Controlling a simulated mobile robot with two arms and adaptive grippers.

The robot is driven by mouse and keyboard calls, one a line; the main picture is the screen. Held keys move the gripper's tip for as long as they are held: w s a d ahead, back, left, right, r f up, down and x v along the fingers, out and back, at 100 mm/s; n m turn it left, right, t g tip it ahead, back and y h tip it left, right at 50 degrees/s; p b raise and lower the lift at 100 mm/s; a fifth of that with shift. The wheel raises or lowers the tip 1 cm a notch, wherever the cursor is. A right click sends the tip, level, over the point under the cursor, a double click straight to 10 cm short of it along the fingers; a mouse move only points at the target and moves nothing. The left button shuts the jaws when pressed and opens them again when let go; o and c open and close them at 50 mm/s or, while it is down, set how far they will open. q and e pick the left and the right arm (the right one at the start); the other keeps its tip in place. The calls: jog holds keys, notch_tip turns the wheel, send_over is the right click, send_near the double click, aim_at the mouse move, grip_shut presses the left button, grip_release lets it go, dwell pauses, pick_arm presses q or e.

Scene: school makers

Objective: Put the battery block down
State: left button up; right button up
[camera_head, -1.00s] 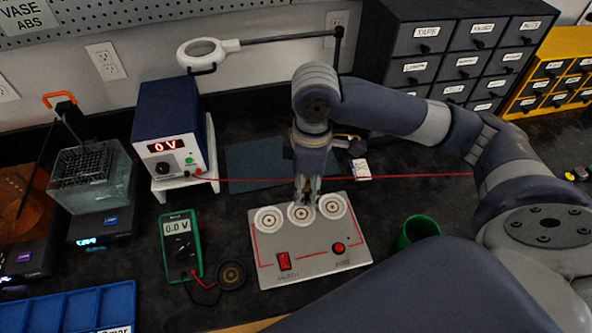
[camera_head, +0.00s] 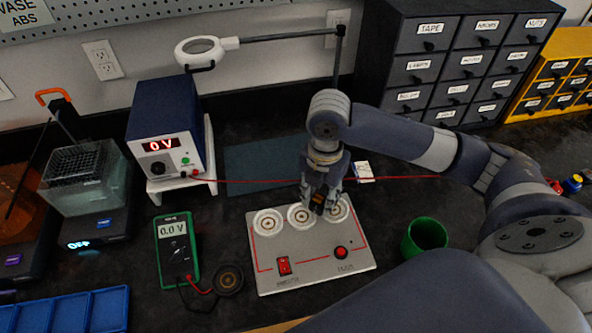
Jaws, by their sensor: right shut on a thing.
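My right gripper (camera_head: 322,204) points down over the back of the grey panel (camera_head: 310,250), between its middle and right round pads. It is shut on a small dark block with an orange part, which I take as the battery block (camera_head: 317,208). The fingers hide most of the block, and I cannot tell if it touches the panel. The left pad (camera_head: 268,222) and the middle pad (camera_head: 299,217) show; the right pad (camera_head: 343,209) is partly covered. My left gripper is not in view.
A green cup (camera_head: 424,238) stands right of the panel. A multimeter (camera_head: 175,250) lies to its left. A power supply (camera_head: 166,140) reads 0 V, and a red wire (camera_head: 250,181) runs behind the panel. A magnifier lamp (camera_head: 205,48) reaches over the back.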

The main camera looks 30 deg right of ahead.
jog(key=w, duration=0.5)
jog(key=w+d+f+p, duration=0.1)
jog(key=w, duration=0.4)
jog(key=w+d, duration=0.1)
jog(key=w, duration=0.4)
jog(key=shift+w+d+f+p, duration=0.15)
jog(key=shift+w+f+p, duration=0.1)
jog(key=shift+w+p, duration=0.15)
notch_tip(320, 180, down, 3)
jog(key=shift+r+p, duration=0.1)
jog(key=shift+p, duration=0.25)
jog(key=shift+f, duration=0.35)
jog(key=shift+f, duration=0.1)
jog(key=o, duration=1.2)
jog(key=shift+c, duration=0.2)
notch_tip(320, 180, up, 12)
jog(key=b, duration=0.1)
